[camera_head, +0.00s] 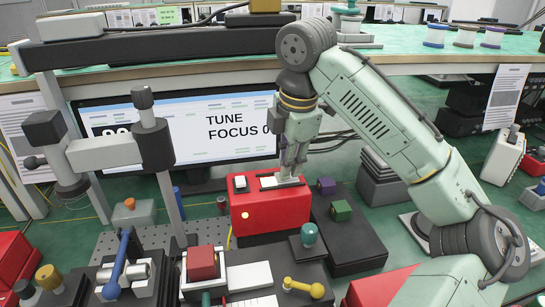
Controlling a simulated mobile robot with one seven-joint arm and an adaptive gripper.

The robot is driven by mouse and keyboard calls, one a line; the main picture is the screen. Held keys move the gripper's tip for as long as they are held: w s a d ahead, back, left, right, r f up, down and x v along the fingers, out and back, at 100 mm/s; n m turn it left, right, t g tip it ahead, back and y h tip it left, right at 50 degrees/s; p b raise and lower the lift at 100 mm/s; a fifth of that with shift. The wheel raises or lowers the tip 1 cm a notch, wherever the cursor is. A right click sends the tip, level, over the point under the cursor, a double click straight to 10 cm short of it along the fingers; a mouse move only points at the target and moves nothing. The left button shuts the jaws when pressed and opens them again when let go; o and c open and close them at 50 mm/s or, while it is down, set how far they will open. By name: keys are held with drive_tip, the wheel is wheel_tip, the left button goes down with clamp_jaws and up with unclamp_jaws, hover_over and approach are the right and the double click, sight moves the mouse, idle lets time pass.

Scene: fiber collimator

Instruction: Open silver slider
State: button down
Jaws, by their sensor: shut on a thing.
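A red box (270,212) stands on the bench near the middle of the head view, with a small yellow round spot on its front. On its top is a pale plate (268,183), and to its left a small white and dark piece (240,184). My gripper (290,179) points down onto the right part of the box top, at the right end of the pale plate. It is shut on a small silver piece there, which I take to be the silver slider; the fingers mostly hide it. How far the slider stands along its track cannot be seen.
Right of the box, a dark block carries a purple cube (326,186) and a green cube (341,210). A teal knob (309,234) and a yellow lever (302,287) stand in front. A grey stand (160,150) rises at left. A monitor (190,125) is behind.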

sight(295, 187)
drive_tip(key=shift+d, duration=0.4)
drive_tip(key=c, duration=1.5)
unclamp_jaws()
drive_tip(key=shift+a, duration=0.1)
drive_tip(key=shift+o, duration=0.2)
wheel_tip(295, 187, up, 12)
drive_tip(key=s, duration=0.2)
drive_tip(key=shift+d, duration=0.45)
drive_tip(key=shift+s+f, duration=0.1)
drive_tip(key=shift+f, duration=0.05)
